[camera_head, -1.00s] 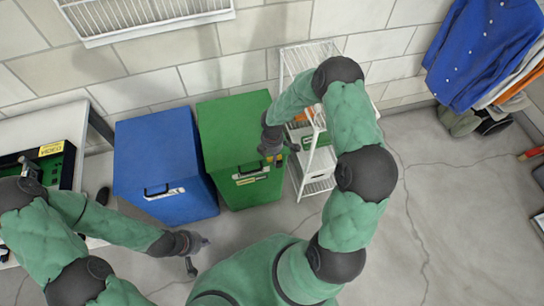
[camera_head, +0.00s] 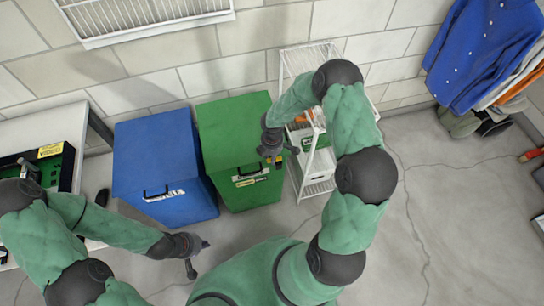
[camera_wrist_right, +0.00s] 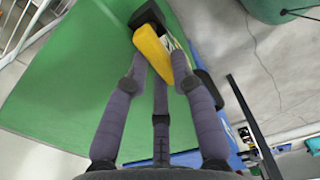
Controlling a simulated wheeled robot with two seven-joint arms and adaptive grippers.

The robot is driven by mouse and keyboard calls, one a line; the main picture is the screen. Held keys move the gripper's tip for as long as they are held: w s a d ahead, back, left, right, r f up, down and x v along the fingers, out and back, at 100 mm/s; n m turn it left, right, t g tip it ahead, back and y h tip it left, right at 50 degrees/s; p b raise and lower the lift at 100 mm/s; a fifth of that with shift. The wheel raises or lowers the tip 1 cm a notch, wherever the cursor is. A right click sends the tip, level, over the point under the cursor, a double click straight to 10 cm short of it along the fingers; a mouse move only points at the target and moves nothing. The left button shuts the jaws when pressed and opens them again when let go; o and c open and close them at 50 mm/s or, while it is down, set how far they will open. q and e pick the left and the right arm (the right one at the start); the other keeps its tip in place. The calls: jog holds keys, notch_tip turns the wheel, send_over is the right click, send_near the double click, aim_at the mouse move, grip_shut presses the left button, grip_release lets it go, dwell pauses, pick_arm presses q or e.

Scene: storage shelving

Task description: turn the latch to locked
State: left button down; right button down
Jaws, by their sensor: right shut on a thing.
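A green cabinet (camera_head: 229,126) stands against the wall, with a label and handle on its front. My right gripper (camera_head: 277,157) is at the cabinet's upper right front edge. In the right wrist view, a yellow latch lever (camera_wrist_right: 151,50) on a black mount (camera_wrist_right: 146,17) sits against the green surface. The fingers of my right gripper (camera_wrist_right: 160,72) are around the lever, shut on it. The lever lies tilted in that view. Whether it stands at locked cannot be read. My left gripper (camera_head: 198,256) is low, in front of the blue cabinet, apart from everything; its finger gap is unclear.
A blue cabinet (camera_head: 160,165) stands close beside the green one on the left. A white wire shelf (camera_head: 318,187) stands close on the right. A white table (camera_head: 41,125) is at the far left. The floor (camera_head: 440,220) on the right is largely clear.

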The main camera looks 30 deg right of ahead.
jog(key=m, duration=0.1)
jog(key=m+b, duration=0.1)
jog(key=m, duration=0.1)
jog(key=w+m+b, duration=0.1)
jog(key=shift+d+f+m, duration=0.1)
jog(key=shift+d+m, duration=0.3)
jog(key=m, duration=0.2)
jog(key=d+m+b, duration=0.1)
jog(key=m, duration=0.1)
jog(key=shift+w+b, duration=0.2)
jog(key=shift+b, duration=0.1)
jog(key=m, duration=0.2)
jog(key=d+m+b, duration=0.1)
jog(key=m, duration=0.2)
jog(key=shift+d+m+b, duration=0.2)
jog(key=shift+m+b, duration=0.2)
jog(key=shift+m, duration=0.5)
jog(key=shift+d+m+b, duration=0.2)
jog(key=shift+m+b, duration=0.15)
jog(key=shift+m, duration=0.55)
jog(key=c, duration=1)
grip_release()
jog(key=shift+c, duration=0.2)
